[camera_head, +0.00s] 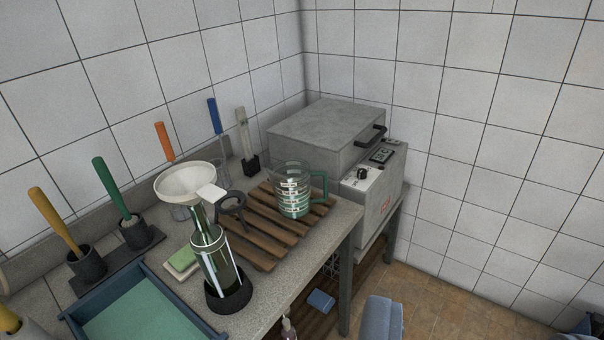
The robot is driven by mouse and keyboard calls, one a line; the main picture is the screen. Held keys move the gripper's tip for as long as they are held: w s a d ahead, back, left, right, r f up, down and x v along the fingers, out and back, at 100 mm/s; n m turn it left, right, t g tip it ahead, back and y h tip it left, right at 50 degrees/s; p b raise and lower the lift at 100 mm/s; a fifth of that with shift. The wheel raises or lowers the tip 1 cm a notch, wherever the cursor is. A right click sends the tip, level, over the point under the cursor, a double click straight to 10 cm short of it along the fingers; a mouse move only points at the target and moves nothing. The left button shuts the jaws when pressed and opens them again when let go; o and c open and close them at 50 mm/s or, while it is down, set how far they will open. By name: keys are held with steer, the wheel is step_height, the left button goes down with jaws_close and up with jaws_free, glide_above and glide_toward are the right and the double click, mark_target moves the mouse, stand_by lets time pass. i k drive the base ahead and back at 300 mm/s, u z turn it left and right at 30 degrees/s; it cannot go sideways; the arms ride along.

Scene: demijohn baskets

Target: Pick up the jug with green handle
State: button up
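The clear jug with a green handle (294,198) stands upright on a brown wooden slatted rack (257,258) on the counter, near its right end. Pale markings run up its side. Its green handle (325,187) points right, toward the grey box-shaped machine. I cannot see my gripper in this view, so its place relative to the jug does not show.
A green bottle (216,262) with a white funnel (187,182) stands left of the jug. A dark ring stand (233,206) is close to the jug's left. The grey machine (328,137) stands behind right. Brushes and a blue tray (147,265) are left.

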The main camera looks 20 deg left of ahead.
mark_target(299, 189)
steer(key=i, duration=1.35)
steer(key=u, duration=0.05)
